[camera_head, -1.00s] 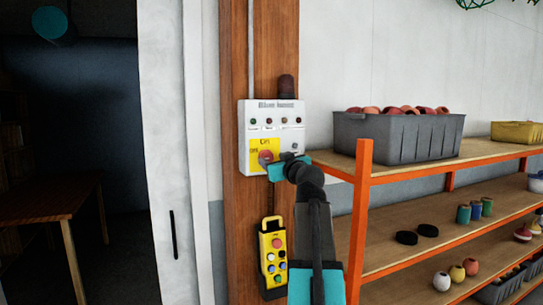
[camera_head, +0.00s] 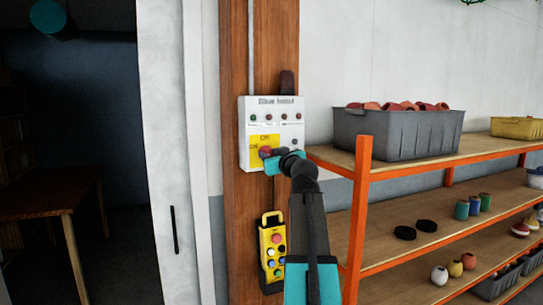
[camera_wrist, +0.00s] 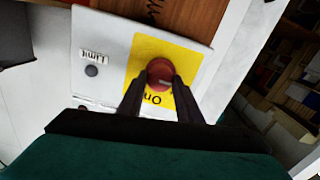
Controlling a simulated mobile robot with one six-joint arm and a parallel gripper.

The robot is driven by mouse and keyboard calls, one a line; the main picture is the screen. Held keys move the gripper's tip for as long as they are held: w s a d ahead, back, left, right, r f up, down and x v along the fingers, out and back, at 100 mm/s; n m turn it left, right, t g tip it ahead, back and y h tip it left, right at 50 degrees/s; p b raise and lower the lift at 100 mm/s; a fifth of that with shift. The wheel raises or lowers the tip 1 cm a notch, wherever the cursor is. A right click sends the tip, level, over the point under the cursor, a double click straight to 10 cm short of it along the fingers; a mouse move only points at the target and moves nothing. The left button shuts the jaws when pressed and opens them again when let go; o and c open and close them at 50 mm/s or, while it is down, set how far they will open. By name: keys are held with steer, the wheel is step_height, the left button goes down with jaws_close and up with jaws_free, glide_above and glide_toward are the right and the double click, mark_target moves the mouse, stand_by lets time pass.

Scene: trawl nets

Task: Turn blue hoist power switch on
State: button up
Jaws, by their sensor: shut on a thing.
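The blue hoist control box (camera_head: 289,109) is white with a label along its top and is fixed to a wooden post. Its lower left carries a yellow plate (camera_head: 257,142) with a red rotary switch knob (camera_head: 265,152). My gripper (camera_head: 270,159) is at this knob, coming from the lower right. In the wrist view, the dark fingers of my gripper (camera_wrist: 160,84) stand on either side of the red knob (camera_wrist: 159,69) and are shut on it. An "On" label shows on the yellow plate (camera_wrist: 146,46) between the fingers. The knob's exact setting is hard to read.
A yellow pendant control (camera_head: 273,250) hangs below the box on the post (camera_head: 237,200). An orange-framed shelf (camera_head: 362,200) with a grey bin (camera_head: 395,135) stands close on the right. A dark doorway with a wooden table (camera_head: 45,200) is at left.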

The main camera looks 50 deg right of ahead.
steer(key=shift+r, duration=0.1)
steer(key=shift+m, duration=0.5)
steer(key=shift+m+b, duration=0.6)
steer(key=shift+m, duration=0.6)
steer(key=m, duration=0.5)
steer(key=shift+s+d+m, duration=0.1)
steer(key=shift+d+m, duration=0.05)
steer(key=shift+m, duration=0.15)
steer(key=m, duration=0.4)
steer(key=shift+y+p, duration=0.3)
steer(key=shift+d+m+p, duration=0.1)
steer(key=shift+m+p, duration=0.6)
steer(key=shift+m, duration=1.6)
